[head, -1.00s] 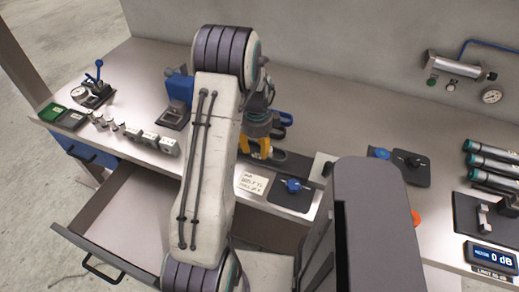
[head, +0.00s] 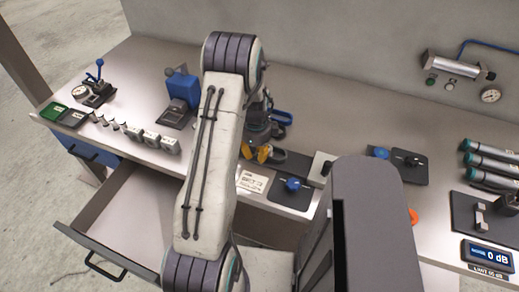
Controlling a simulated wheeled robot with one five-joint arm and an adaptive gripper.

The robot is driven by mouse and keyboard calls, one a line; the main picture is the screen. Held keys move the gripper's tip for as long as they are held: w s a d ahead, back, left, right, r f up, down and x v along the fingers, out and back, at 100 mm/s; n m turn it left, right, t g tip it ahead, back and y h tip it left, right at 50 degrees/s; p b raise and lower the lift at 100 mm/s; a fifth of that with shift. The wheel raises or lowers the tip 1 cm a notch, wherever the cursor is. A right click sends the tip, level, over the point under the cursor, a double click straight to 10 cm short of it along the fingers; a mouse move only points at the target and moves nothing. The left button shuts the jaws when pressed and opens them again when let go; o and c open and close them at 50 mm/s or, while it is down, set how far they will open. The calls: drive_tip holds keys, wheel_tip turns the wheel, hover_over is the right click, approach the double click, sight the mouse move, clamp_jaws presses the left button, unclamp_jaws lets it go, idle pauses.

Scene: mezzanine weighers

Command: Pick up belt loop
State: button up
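My gripper (head: 259,153), with yellow fingertips, is low over the bench, just right of my arm. My arm hides part of it, and I cannot tell how far its fingers are apart or whether they touch anything. A dark strip or mat (head: 293,166) lies at the gripper's right. I cannot tell for sure which loop is the belt loop.
A blue knob on a dark plate (head: 292,184) and a written card (head: 252,182) are at the bench's front edge. A blue press (head: 181,98) and several small weights stand left. An open drawer (head: 125,215) juts out below. A black knob plate (head: 407,166) is right.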

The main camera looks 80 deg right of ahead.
clamp_jaws()
